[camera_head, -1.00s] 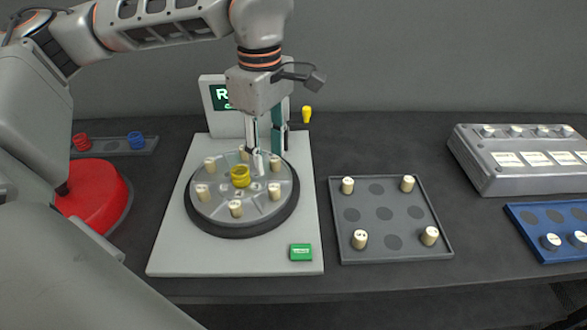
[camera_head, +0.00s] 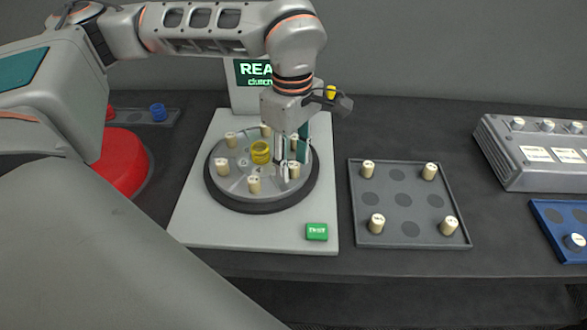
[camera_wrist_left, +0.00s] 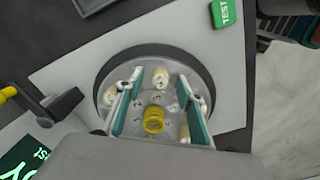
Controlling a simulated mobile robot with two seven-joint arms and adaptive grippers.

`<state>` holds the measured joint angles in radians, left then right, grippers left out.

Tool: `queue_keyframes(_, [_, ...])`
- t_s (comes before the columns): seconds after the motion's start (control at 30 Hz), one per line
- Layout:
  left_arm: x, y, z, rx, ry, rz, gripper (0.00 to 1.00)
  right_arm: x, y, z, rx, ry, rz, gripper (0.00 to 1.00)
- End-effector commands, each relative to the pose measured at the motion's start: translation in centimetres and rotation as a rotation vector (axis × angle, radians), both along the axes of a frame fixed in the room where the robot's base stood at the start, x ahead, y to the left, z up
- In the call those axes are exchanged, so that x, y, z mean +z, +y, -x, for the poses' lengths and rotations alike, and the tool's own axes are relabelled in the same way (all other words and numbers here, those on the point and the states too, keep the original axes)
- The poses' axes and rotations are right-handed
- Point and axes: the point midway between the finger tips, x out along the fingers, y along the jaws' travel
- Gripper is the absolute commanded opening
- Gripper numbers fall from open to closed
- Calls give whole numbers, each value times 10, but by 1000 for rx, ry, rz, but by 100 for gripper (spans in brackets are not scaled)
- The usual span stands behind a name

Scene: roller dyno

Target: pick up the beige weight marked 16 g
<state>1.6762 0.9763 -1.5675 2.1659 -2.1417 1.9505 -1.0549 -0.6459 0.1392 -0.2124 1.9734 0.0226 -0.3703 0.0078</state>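Several beige cylindrical weights stand around a round grey plate (camera_head: 232,186) with a yellow ring-shaped piece (camera_head: 261,152) near its middle. Their markings are too small to read, so I cannot tell which is 16 g. My left gripper (camera_head: 288,172) points down over the right side of the plate. In the left wrist view the left gripper (camera_wrist_left: 159,80) is open, with a beige weight (camera_wrist_left: 160,77) showing between its fingertips, apart from both. The yellow piece also shows there (camera_wrist_left: 153,120). Other weights are partly hidden by the fingers. My right gripper is not in view.
A dark grey tray (camera_head: 403,201) right of the white base (camera_head: 195,225) holds several beige weights at its corners. A green TEST button (camera_head: 317,232) lies on the base. A grey box (camera_head: 500,160) and a blue tray (camera_head: 555,243) are at the far right.

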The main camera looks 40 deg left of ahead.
Motion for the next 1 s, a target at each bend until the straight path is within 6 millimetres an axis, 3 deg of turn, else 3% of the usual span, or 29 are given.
queue_keyframes(0.07, [0,0,0,0,0,0,37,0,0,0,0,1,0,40])
queue_keyframes(0.17, [1,0,0,0,0,0,11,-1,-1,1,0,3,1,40])
queue_keyframes(0.2, [1,0,0,0,0,0,7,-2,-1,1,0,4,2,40])
queue_keyframes(0.67, [5,0,0,0,-1,-1,7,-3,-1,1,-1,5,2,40])
queue_keyframes(0.87, [26,0,-1,0,-3,0,7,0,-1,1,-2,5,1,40])
queue_keyframes(1.0, [53,0,-1,0,-5,0,7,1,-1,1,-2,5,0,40])
